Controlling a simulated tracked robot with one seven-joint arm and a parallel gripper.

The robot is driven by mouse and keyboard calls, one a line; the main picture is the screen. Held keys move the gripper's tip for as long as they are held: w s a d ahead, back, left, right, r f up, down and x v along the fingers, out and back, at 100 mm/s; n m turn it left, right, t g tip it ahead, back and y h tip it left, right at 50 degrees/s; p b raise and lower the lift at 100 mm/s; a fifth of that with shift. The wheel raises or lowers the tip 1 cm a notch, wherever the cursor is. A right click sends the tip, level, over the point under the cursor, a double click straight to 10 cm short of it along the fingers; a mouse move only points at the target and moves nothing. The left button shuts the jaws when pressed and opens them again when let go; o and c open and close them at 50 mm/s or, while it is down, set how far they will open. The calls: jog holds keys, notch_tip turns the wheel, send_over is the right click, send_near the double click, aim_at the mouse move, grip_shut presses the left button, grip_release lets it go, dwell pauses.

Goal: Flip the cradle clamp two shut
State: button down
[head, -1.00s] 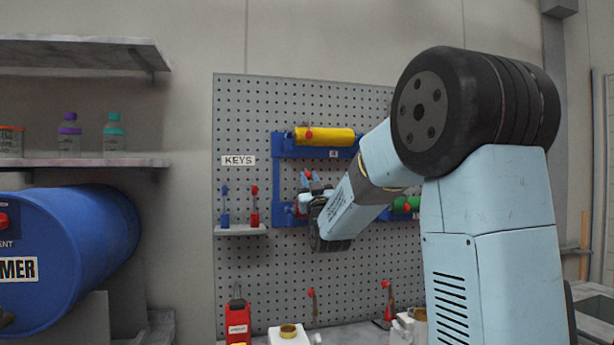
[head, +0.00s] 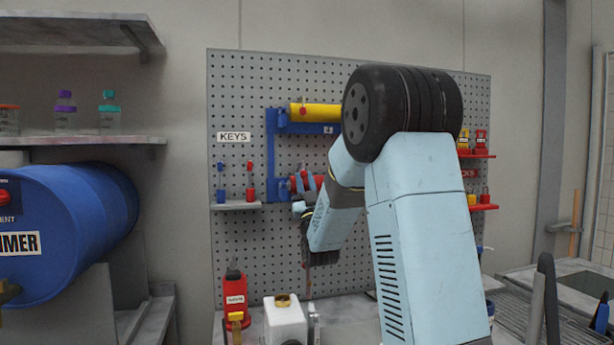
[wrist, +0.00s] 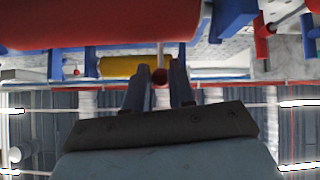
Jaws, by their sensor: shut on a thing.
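My gripper (wrist: 160,88) is shut on the red ball knob (wrist: 160,76) of a clamp lever, which sits between its two dark fingers in the wrist view. A large red roller (wrist: 100,25) fills the upper left of that view, close to the fingers. In the head view my gripper (head: 305,205) is at the blue cradle rack (head: 272,150) on the pegboard, by the lower red roller (head: 317,181). My arm hides much of this cradle and its clamp there. I cannot read the clamp's number or tell how far its lever is turned.
A yellow roller (head: 318,112) lies in the upper cradle, with a red knob on it. A small key shelf (head: 235,205) is to the left. A red bottle (head: 235,292) and a white container (head: 285,318) stand on the bench below. A blue drum (head: 80,225) is far left.

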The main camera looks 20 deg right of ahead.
jog(key=shift+w+f+y, duration=0.25)
jog(key=shift+f+y, duration=0.05)
jog(key=shift+f, duration=0.35)
jog(key=shift+a, duration=0.1)
jog(key=c, duration=1.2)
grip_release()
jog(key=shift+w+f, duration=0.1)
jog(key=shift+w, duration=0.05)
jog(key=shift+o, duration=1.2)
